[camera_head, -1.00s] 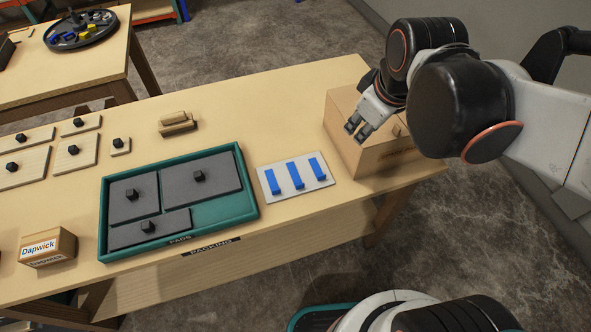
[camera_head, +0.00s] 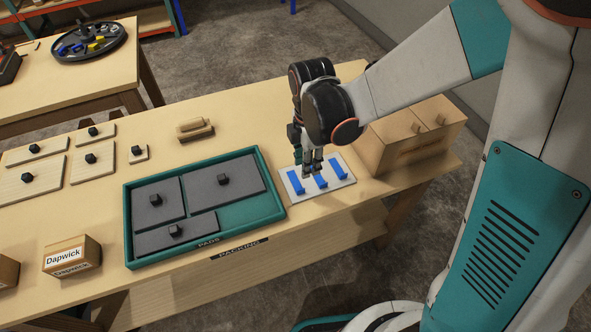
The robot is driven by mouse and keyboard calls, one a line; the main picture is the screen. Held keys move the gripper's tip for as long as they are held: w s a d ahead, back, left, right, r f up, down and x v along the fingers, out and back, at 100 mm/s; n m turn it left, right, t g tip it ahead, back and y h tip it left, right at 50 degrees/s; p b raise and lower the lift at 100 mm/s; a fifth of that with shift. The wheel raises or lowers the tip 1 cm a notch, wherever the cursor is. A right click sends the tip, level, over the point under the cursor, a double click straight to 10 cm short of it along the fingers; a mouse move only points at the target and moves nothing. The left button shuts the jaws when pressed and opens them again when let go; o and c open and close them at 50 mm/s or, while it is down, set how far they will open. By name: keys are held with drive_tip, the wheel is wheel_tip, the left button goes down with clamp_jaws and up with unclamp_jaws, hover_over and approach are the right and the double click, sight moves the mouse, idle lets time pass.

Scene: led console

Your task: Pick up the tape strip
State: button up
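A white card (camera_head: 308,190) lies on the packing table with three short blue tape strips side by side: a left one (camera_head: 296,187), a middle one (camera_head: 320,182) and a right one (camera_head: 337,171). My gripper (camera_head: 312,172) points down over the back part of the card, close to the left and middle strips. Its fingertips look a little apart, with nothing seen between them. The fingers partly hide the back of the card, and I cannot tell whether they touch a strip.
A green tray (camera_head: 240,215) with dark grey pads and black knobs is left of the card. A wooden box (camera_head: 415,140) stands close on the right. Wooden plates with knobs, a wooden block (camera_head: 195,129) and a Dapwick box (camera_head: 72,257) are farther left.

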drive_tip(key=b, duration=0.2)
hover_over(304, 188)
drive_tip(key=f, duration=0.6)
drive_tip(key=shift+d, duration=0.25)
drive_tip(key=shift+a+f+b, duration=0.15)
drive_tip(key=shift+f+b, duration=0.45)
drive_tip(key=shift+f, duration=0.75)
drive_tip(key=shift+a+f+b, duration=0.1)
drive_tip(key=shift+f+b, duration=0.5)
drive_tip(key=shift+f, duration=0.75)
drive_tip(key=shift+s+r, duration=0.1)
drive_tip(key=shift+c, duration=0.5)
clamp_jaws()
